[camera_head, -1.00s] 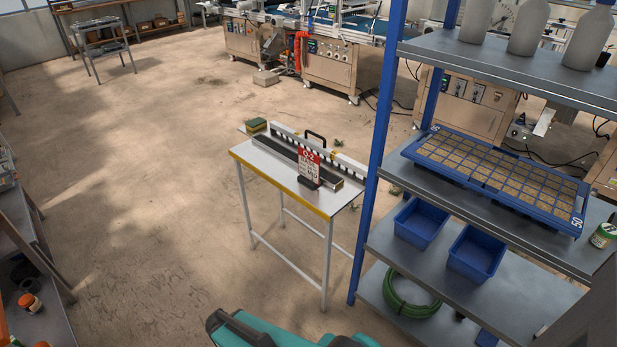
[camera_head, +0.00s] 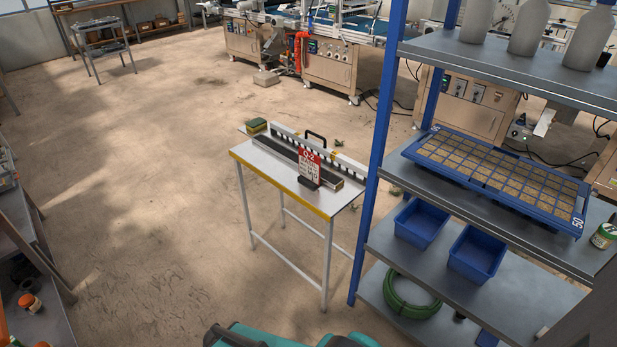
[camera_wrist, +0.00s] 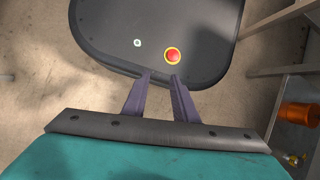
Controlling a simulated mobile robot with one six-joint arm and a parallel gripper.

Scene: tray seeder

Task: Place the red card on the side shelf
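The red card (camera_head: 309,165) has a red top and a white lower part with print. It stands upright in a small dark holder on the white side table with a yellow front edge (camera_head: 283,187), in the middle of the head view. My gripper (camera_wrist: 161,78) shows in the wrist view with its two fingers apart and nothing between them. It is above my own dark base, which has a red button. The card is not in the wrist view. A teal part of my arm shows at the bottom of the head view; the fingers are hidden there.
A blue-posted shelf rack (camera_head: 374,160) stands right of the table, with a seed tray (camera_head: 415,157), blue bins (camera_head: 420,222) and a green hose coil (camera_head: 400,311). A sponge (camera_head: 256,126) lies on the table's far left. Another shelf unit (camera_head: 40,250) is at left. Floor between is clear.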

